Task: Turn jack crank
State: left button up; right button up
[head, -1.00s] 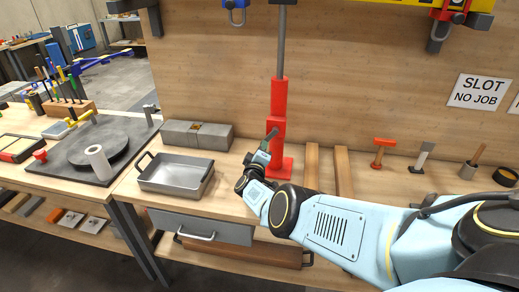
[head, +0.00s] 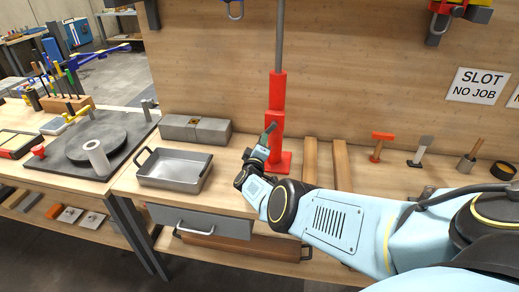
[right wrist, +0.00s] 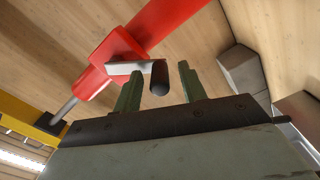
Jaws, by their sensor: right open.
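The red jack (head: 277,93) stands upright on the bench against the wooden back wall, with a grey rod rising from its top. In the right wrist view the jack's red body (right wrist: 160,22) runs diagonally, and a crank with a light metal arm (right wrist: 122,68) and a dark round handle (right wrist: 159,78) sticks out of it. My right gripper (right wrist: 160,70) is open, its green fingers on either side of the handle in the picture; whether they touch it I cannot tell. In the head view the right gripper is at the jack's lower front. My left gripper is out of view.
The wall behind limits room.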

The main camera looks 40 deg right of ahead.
jog(key=p+v, duration=0.6)
jog(key=v, duration=0.7)
jog(key=shift+s+a, duration=0.15)
dwell(0.3)
